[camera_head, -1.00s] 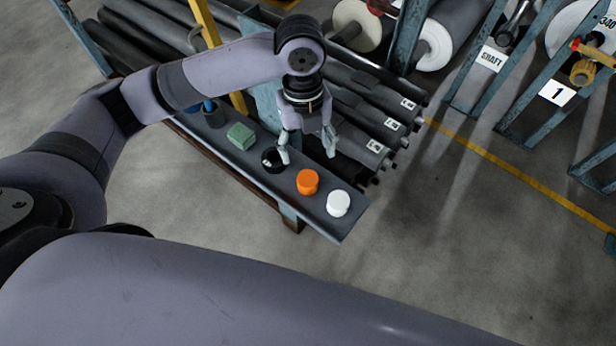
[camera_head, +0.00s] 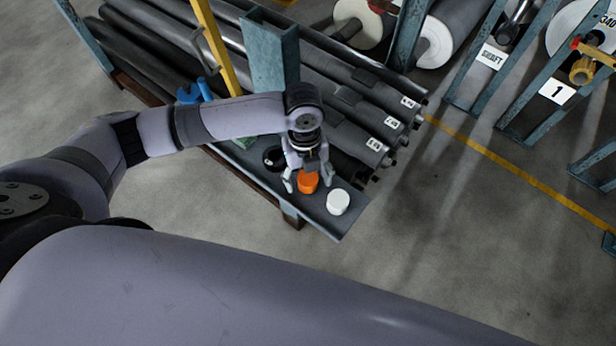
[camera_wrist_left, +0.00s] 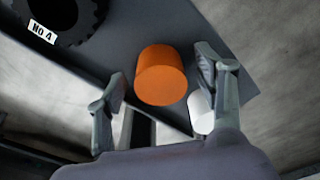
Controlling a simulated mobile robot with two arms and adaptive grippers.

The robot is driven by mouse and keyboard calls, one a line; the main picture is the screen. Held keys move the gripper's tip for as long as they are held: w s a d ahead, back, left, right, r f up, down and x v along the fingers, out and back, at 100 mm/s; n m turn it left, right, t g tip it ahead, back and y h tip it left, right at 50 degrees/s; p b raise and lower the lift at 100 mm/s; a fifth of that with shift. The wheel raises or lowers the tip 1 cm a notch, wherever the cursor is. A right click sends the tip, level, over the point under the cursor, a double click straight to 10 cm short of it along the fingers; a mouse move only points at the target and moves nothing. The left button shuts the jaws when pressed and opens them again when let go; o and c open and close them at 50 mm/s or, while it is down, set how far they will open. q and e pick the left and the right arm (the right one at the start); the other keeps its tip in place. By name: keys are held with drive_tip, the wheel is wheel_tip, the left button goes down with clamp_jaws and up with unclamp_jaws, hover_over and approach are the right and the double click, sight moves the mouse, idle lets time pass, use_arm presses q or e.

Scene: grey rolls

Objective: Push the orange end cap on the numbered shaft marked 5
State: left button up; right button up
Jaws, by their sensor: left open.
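The orange end cap (camera_head: 308,184) sits on a narrow grey shelf (camera_head: 350,212), between a black cap (camera_head: 272,160) and a white cap (camera_head: 338,202). My left gripper (camera_head: 308,181) is open above the shelf, its fingers on either side of the orange cap in the head view. In the left wrist view the orange cap (camera_wrist_left: 161,76) lies between the open fingers, with visible gaps; I cannot tell how far above it they are. Dark shafts (camera_head: 345,100) with white end labels lie on the rack behind; the labels are too small to read. My right gripper is not in view.
A black toothed ring labelled No 4 (camera_wrist_left: 65,15) shows in the left wrist view. A blue rack post (camera_head: 270,55) and a yellow bar (camera_head: 218,45) stand behind my arm. Open floor (camera_head: 450,240) lies to the right.

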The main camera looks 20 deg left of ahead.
use_arm(q)
drive_tip(key=c, duration=1)
drive_tip(key=shift+r, duration=0.1)
drive_tip(key=shift+c, duration=0.2)
